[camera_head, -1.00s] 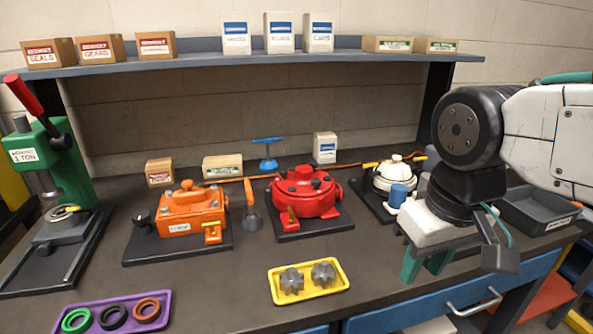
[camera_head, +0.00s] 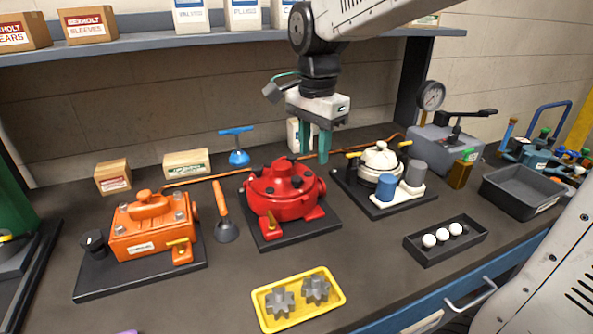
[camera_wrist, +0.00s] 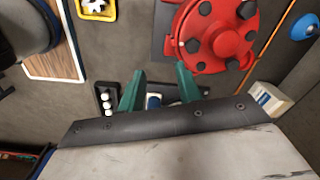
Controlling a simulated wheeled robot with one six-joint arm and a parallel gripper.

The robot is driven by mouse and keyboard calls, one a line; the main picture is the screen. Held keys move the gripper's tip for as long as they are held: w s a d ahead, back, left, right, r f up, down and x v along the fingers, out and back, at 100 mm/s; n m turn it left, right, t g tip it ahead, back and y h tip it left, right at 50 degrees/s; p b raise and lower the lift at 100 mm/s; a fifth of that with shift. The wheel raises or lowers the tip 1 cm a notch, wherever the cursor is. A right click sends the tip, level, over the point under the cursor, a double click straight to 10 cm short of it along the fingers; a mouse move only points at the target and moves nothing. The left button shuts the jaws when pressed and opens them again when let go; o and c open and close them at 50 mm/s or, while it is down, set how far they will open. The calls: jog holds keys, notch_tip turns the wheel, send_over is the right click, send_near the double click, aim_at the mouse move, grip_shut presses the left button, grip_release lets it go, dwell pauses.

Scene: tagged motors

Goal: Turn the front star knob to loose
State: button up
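The red round housing (camera_head: 285,193) sits on a black base plate near the middle of the bench. Several black knobs stand on its lid, one nearer the front (camera_head: 297,182). In the wrist view the red housing (camera_wrist: 217,32) lies at upper right, with its black knobs (camera_wrist: 193,46) around the lid. No loose or tight marking is readable. My gripper (camera_head: 315,155) hangs fingers down, above and behind the gap between the red housing and the white-lidded unit. It also shows in the wrist view (camera_wrist: 160,68). Its green fingers are apart, empty, and clear of the knobs.
An orange housing (camera_head: 150,228) stands left, a white-lidded unit (camera_head: 380,160) right. A yellow tray (camera_head: 263,312) with gears lies in front, a black tray (camera_head: 425,258) with white balls at right.

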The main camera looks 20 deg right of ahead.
aim_at(296, 178)
jog(key=w+m, duration=0.1)
jog(key=w, duration=0.1)
jog(key=w+f+m, duration=0.1)
jog(key=w, duration=0.1)
jog(key=w+a+m, duration=0.1)
jog(key=w+m, duration=0.1)
jog(key=shift+w+f, duration=0.15)
jog(key=shift+f, duration=0.2)
notch_tip(296, 178, down, 8)
jog(key=shift+r, duration=0.15)
jog(key=c, duration=0.7)
